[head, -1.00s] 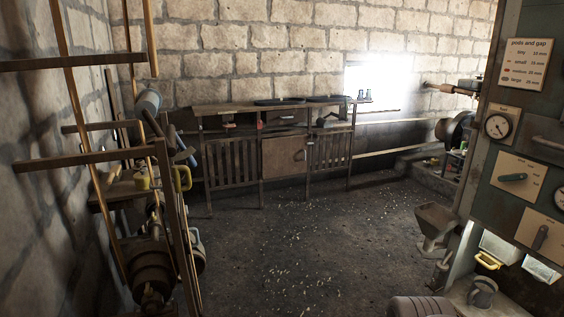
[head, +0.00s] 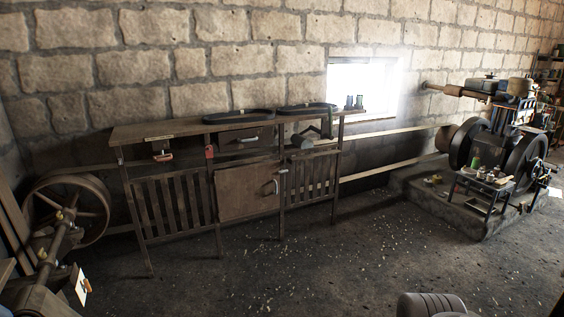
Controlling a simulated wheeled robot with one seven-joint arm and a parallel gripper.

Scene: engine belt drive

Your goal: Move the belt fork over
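The drive belt (head: 385,172) runs in two pale strands behind the slatted wooden bench (head: 165,130). At the right it reaches the engine (head: 505,120) with its dark flywheels. At the left a large spoked pulley (head: 72,208) stands against the wall, with a shaft (head: 60,240) and small yellow fittings in front of it. I cannot make out a belt fork for certain. My gripper is not in view; only a grey ribbed part, likely of my own arm, shows at the bottom edge.
The bench has a drawer, a cupboard door (head: 247,190) and two dark rings (head: 238,116) on top. A low plinth (head: 480,217) bears the engine, with a small table (head: 484,185) in front. The middle floor (head: 330,255) is open, scattered with pale bits.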

